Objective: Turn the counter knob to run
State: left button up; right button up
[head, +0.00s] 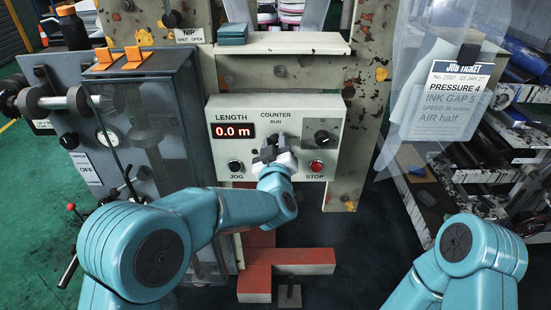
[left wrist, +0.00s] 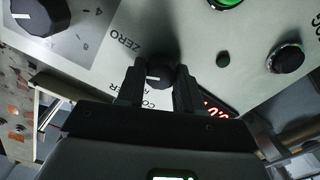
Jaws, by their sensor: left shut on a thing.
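The counter knob (left wrist: 160,76) is black with a white pointer line. It sits between the two fingers of my left gripper (left wrist: 160,88), which is shut on it. In the left wrist view the pointer line lies toward the left, between the ZERO lettering and the partly hidden COUNTER lettering. In the head view my left gripper (head: 271,150) is at the middle of the control panel (head: 225,108), under the words COUNTER and RUN, and hides the knob. The length display (head: 233,131) reads 0.0 m. My right gripper is out of view.
A black numbered dial (head: 322,137) and the red STOP button (head: 317,167) are right of my left gripper. The JOG button (head: 235,166) is to its left. A job ticket (head: 457,88) hangs at right. A red step-like block (head: 300,259) stands below the panel.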

pick_arm(q)
jog(key=shift+a+f+n+b, duration=0.1)
jog(key=shift+n+b, duration=3.1)
jog(key=shift+b, duration=0.2)
jog(key=shift+a+f+n+b, duration=0.1)
jog(key=shift+n+b, duration=3.1)
jog(key=shift+b, duration=0.15)
jog(key=shift+r, duration=0.1)
jog(key=o, duration=1)
jog(key=shift+s+d, duration=0.1)
jog(key=s+b, duration=0.1)
jog(key=s, duration=1.5)
jog(key=shift+s, duration=0.1)
